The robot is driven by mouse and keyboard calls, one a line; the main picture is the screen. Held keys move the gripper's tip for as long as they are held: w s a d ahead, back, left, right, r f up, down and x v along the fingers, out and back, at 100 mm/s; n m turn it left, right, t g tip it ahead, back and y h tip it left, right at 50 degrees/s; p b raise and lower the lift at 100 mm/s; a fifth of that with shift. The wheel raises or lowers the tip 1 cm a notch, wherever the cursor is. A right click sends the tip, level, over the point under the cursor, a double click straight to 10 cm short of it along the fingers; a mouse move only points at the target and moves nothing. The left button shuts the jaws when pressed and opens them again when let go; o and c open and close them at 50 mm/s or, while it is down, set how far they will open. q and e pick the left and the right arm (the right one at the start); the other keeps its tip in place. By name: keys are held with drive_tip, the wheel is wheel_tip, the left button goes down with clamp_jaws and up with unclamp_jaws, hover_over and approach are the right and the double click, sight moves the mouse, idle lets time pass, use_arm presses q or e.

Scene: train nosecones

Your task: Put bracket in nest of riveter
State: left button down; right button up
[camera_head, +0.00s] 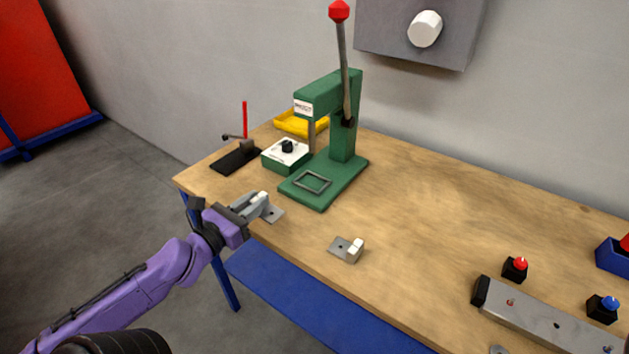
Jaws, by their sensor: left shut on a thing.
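The green riveter (344,140) stands upright on the wooden table, its red-knobbed lever raised. Its nest (313,182), a small grey rectangular frame, lies on the base and looks empty. My left gripper (260,203) is at the table's front left edge, in front of the nest and to its left. It is shut on a grey metal bracket (274,214) with a flat plate and a hole; the fingers hide part of it. A second bracket (341,247), a grey plate with a whitish block, lies on the table to the right. My right gripper is not in view.
Left of the riveter are a green-and-white box with a black knob (287,147), a black fixture with a red handle (236,160) and a yellow tray (300,124). A long grey fixture (545,322) lies at the right. The middle of the table (440,210) is clear.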

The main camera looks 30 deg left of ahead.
use_arm(q)
drive_tip(key=w+f+b, duration=0.1)
drive_tip(key=b, duration=0.3)
drive_tip(key=shift+w+d+f, duration=0.1)
drive_tip(key=shift+w, duration=0.25)
drive_tip(key=w, duration=0.4)
drive_tip(key=w+r, duration=0.1)
drive_tip(key=w, duration=0.1)
drive_tip(key=shift+w+d+r+b, duration=0.1)
drive_tip(key=shift+w+d+b, duration=0.1)
drive_tip(key=shift+w+b, duration=0.1)
drive_tip(key=b, duration=0.4)
hover_over(301, 184)
drive_tip(key=shift+w+a, duration=0.1)
drive_tip(key=shift+a, duration=0.3)
drive_tip(key=shift+w+d+b, duration=0.15)
drive_tip(key=shift+w+b, duration=0.2)
drive_tip(key=shift+w, duration=0.1)
wheel_tip(301, 184, down, 3)
drive_tip(key=shift+f, duration=0.25)
drive_tip(key=shift+b, duration=0.3)
